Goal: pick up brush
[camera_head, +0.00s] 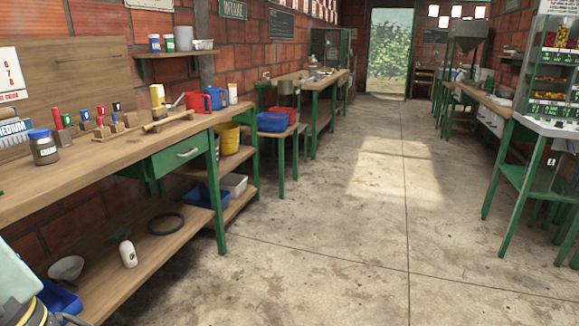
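A long wooden-handled tool (168,121) lies near the right end of the workbench top (75,178). It looks like the brush, but its bristles are too small to make out for sure. It lies in front of a yellow container (157,95) and beside several small wooden blocks. Part of my arm shows at the bottom left corner, in front of the lower shelf. My gripper's fingers do not show, and nothing is seen held.
A jar with a blue lid (43,147), blue mug (217,98) and red mug (194,102) stand on the bench. A white bottle (127,250) and black ring (166,223) are on the lower shelf. The concrete floor (340,250) is clear.

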